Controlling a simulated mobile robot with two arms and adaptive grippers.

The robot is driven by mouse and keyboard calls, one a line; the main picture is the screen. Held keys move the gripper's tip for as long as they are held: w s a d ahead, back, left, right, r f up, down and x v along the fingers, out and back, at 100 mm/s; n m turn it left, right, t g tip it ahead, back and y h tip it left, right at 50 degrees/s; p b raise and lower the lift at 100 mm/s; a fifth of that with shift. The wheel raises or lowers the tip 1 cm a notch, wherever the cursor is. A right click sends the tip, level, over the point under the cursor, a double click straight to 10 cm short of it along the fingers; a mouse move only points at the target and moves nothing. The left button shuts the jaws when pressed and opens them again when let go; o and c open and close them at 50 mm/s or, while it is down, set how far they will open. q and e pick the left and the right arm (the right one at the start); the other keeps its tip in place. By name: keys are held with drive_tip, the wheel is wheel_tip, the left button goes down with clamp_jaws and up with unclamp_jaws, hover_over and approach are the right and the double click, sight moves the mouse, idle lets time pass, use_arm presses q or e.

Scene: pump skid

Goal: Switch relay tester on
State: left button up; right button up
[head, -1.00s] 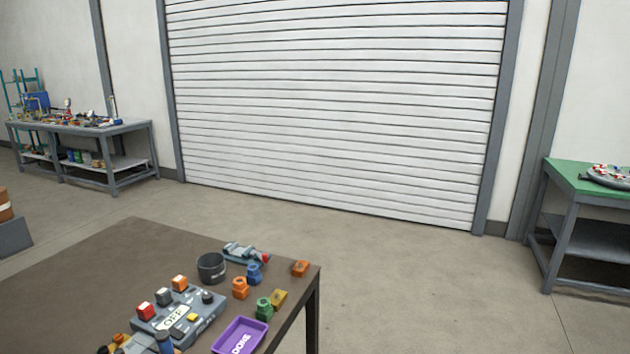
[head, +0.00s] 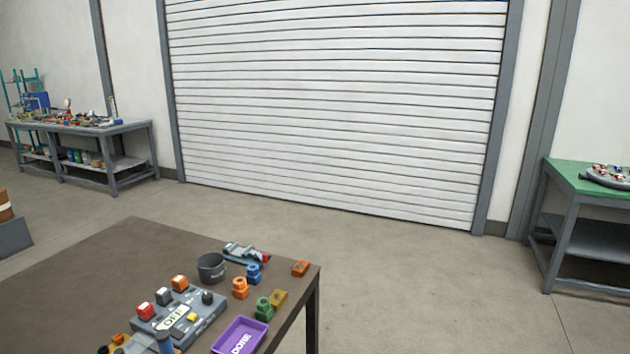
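The relay tester (head: 205,318) looks to be the grey panel on the brown table, though I cannot be sure of this. It has a white plate reading "OFF" (head: 173,319), a small yellow piece, a black knob (head: 207,297), and red, white and orange blocks along its far left side. Neither of my grippers shows in the head view.
The brown table (head: 120,262) also holds a dark cup (head: 211,267), a purple tray (head: 240,337), a grey-blue vise-like device (head: 245,253) and several coloured blocks. Its left part is bare. A green-topped bench (head: 565,173) stands right; a cluttered bench (head: 135,127) stands far left.

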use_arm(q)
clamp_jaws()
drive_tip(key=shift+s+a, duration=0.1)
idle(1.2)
